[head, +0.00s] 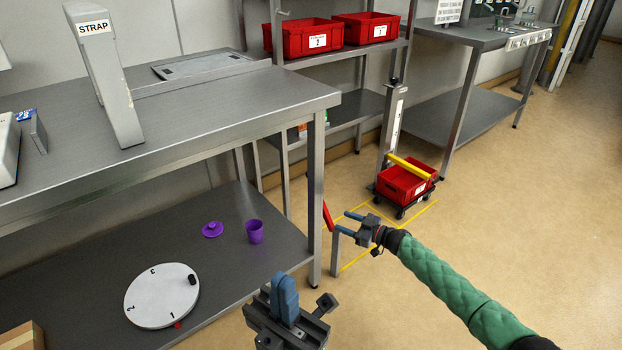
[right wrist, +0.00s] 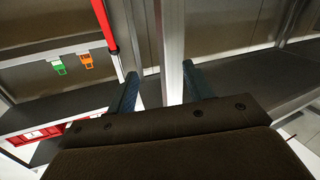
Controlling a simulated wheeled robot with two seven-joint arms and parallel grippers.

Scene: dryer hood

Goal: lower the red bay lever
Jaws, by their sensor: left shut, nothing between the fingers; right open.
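The red bay lever (head: 327,216) is a slim red bar in the head view, close to the workbench's front leg and slanting down to the right. In the right wrist view the red lever (right wrist: 104,24) runs down from the top edge, left of the fingers. My right gripper (head: 347,222) is open and empty, with its two blue fingers pointing at the lever from the right. In the right wrist view the gripper (right wrist: 160,90) has a metal post behind the gap between its fingers. I cannot tell whether a finger touches the lever. My left gripper (head: 285,290) is shut and empty, low in front.
A short grey post (head: 335,252) stands below the lever by yellow floor lines. A red crate (head: 406,185) with a yellow bar sits on a wheeled base behind. The workbench leg (head: 316,200) is close on the left. Open floor (head: 480,240) lies to the right.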

